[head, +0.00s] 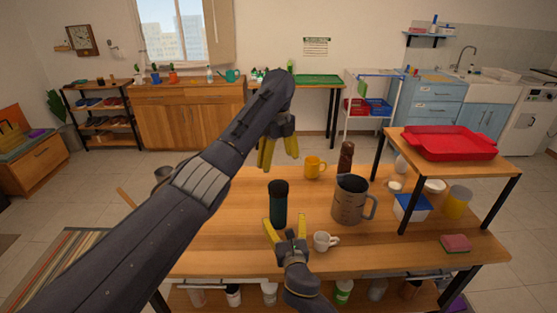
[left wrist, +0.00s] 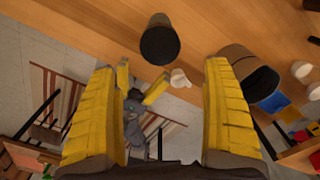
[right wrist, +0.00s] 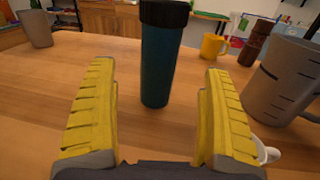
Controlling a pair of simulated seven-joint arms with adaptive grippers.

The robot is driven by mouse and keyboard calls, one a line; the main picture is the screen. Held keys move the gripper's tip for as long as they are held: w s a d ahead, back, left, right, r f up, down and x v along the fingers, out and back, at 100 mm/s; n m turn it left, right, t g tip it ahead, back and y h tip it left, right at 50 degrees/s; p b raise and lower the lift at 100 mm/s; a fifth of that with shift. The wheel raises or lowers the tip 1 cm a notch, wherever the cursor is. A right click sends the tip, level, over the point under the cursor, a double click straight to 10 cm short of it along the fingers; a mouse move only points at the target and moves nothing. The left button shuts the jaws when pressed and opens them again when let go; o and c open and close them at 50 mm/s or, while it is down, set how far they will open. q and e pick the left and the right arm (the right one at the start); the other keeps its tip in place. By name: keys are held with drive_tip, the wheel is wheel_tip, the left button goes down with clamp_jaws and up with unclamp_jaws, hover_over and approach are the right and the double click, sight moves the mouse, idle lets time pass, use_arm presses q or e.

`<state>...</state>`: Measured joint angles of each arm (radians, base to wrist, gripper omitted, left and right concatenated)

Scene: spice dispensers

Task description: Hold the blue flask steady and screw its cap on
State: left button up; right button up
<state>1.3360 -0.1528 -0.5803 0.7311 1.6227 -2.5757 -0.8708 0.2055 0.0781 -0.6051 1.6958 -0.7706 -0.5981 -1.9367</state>
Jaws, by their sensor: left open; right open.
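The blue flask (head: 278,208) stands upright on the wooden table, with a black cap (head: 278,186) on its top. I cannot tell whether the cap is screwed tight. In the right wrist view the flask (right wrist: 158,65) stands just ahead, between the open fingers, not touched. My right gripper (head: 285,229) is open and low in front of the flask. My left gripper (head: 279,154) is open and empty above and behind the flask. In the left wrist view the black cap (left wrist: 160,42) shows from above, beyond the open fingers.
A large grey measuring jug (head: 349,201) stands right of the flask. A white cup (head: 325,241) is close to my right gripper. A yellow mug (head: 315,167) and a brown bottle (head: 346,158) stand behind. A raised shelf with a red tray (head: 450,143) is at right.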

drive_tip(key=shift+s+d, duration=0.15)
drive_tip(key=shift+s, duration=0.65)
